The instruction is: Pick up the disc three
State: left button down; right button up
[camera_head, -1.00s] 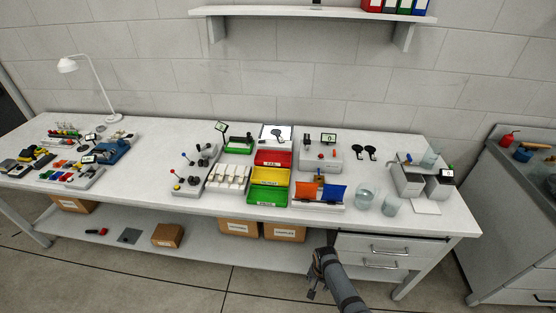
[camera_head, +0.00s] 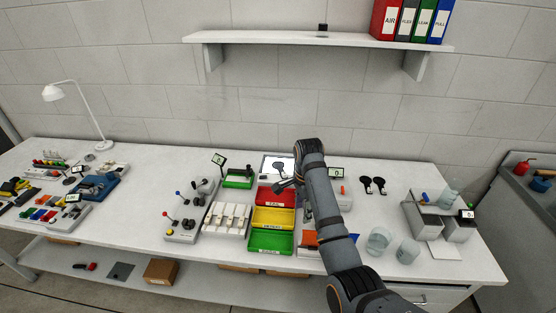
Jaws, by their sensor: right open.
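Two dark, flat, round paddle-like discs lie on the right part of the bench, a left one (camera_head: 366,182) and a right one (camera_head: 379,182). Another dark round shape (camera_head: 280,167) shows on a white, dark-framed plate at the back middle. No label tells me which is disc three. My right arm reaches up over the bench from the lower right. My right gripper (camera_head: 279,188) is open, small in view, just in front of the white plate and above the red bin's back edge. I cannot tell whether it touches anything. My left gripper is not in view.
Red (camera_head: 264,199), yellow (camera_head: 262,217) and green (camera_head: 264,242) bins stand below the gripper. A white slotted rack (camera_head: 226,220) is left of them. Glass beakers (camera_head: 379,241) stand at the right front. A shelf (camera_head: 300,39) with binders hangs above. My arm hides part of the bench.

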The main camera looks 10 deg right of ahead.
aim_at(279, 165)
jog(key=i, duration=1)
